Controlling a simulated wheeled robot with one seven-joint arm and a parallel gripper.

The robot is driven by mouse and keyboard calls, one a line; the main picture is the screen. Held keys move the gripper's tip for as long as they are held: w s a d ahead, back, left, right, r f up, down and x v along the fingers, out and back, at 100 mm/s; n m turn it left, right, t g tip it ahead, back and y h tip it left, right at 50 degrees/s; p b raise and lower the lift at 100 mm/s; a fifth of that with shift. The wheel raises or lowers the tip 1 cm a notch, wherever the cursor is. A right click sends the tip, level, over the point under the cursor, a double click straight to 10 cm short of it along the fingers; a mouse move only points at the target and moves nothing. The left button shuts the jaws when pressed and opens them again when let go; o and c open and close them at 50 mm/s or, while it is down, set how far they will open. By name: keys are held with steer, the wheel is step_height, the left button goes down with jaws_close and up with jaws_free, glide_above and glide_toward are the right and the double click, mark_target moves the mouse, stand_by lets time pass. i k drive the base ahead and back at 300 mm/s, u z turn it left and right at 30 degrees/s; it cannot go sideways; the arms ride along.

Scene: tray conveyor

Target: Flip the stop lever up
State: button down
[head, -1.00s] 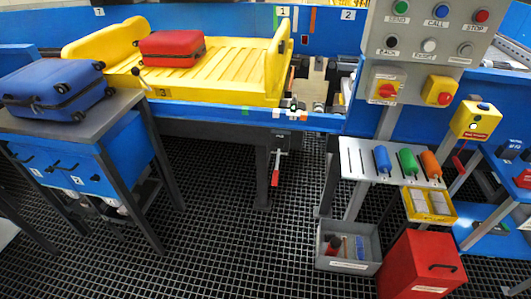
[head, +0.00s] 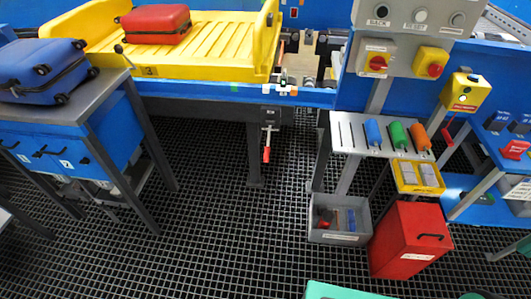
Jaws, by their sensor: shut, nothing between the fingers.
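The label on the bracket is too small to read. My gripper is not visible in this view, so its place relative to the lever does not show.
Above the lever is a yellow tray (head: 262,62) with a red suitcase (head: 155,22). A table (head: 110,84) with a blue suitcase (head: 42,68) stands left. Right are a tool shelf (head: 349,136), a grey bin (head: 340,235) and a red box (head: 410,242). The grating floor before the lever is clear.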

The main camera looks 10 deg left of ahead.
mark_target(267, 158)
steer(key=z, duration=1.5)
steer(key=k, duration=1.4)
steer(key=u, duration=1.7)
steer(key=i, duration=1)
steer(key=u, duration=0.05)
